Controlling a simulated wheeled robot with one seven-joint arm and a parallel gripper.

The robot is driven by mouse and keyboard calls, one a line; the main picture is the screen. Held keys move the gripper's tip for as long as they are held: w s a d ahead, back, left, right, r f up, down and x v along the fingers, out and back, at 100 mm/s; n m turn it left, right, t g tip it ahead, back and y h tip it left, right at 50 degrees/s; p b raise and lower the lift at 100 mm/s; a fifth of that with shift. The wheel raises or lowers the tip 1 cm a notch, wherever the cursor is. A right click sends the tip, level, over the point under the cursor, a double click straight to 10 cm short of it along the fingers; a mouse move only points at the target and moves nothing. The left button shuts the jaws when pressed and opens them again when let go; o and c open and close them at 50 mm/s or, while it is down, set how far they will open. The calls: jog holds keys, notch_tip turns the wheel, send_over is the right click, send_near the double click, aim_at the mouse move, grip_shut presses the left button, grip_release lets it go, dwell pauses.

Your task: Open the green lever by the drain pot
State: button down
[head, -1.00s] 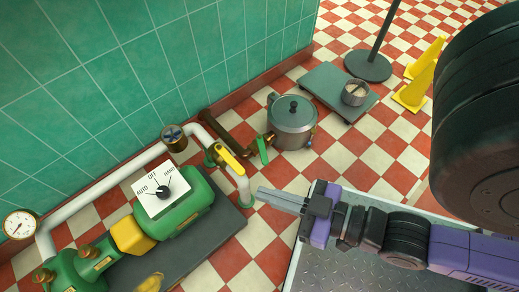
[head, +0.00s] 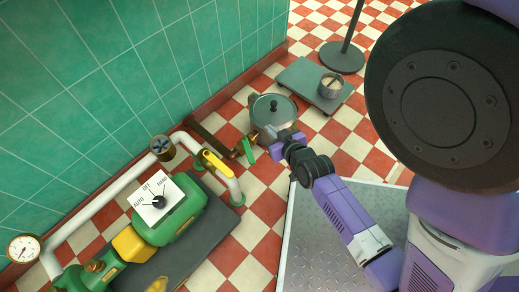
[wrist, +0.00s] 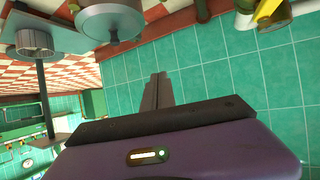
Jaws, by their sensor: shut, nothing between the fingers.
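The green lever (head: 248,150) hangs from a brass valve at the left of the drain pot (head: 273,108), a grey lidded pot on the floor by the tiled wall. My gripper (head: 265,130) is shut and empty. In the head view its fingers overlap the pot's lower front, just right of the lever; I cannot tell whether they touch either. In the wrist view my closed fingers (wrist: 157,78) show against green tiles, and the pot (wrist: 110,22) appears upside down at the top. I cannot make out the green lever there.
A yellow-handled valve (head: 216,165) on a white pipe stands left of the lever. A small metal cup (head: 331,86) rests on a grey slab (head: 300,82) behind the pot.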

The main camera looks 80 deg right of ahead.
aim_at(248, 150)
jog(key=s+d+f+m+g+y+p, duration=0.3)
jog(key=s+d+f+y, duration=0.1)
jog(key=s+d+f, duration=0.55)
jog(key=w+a+f+n+t+y+b, duration=0.1)
jog(key=w+a+f+y+b, duration=0.1)
jog(key=w+f, duration=0.4)
jog(key=w+a+f+n+t+y+b, duration=0.1)
jog(key=w+a+f+y+b, duration=0.1)
jog(key=w+f, duration=0.5)
jog(key=shift+w+a+t+y+b, duration=0.3)
jog(key=shift+w+a+b, duration=0.15)
jog(key=shift+a, duration=0.8)
jog(key=shift+a+r, duration=0.1)
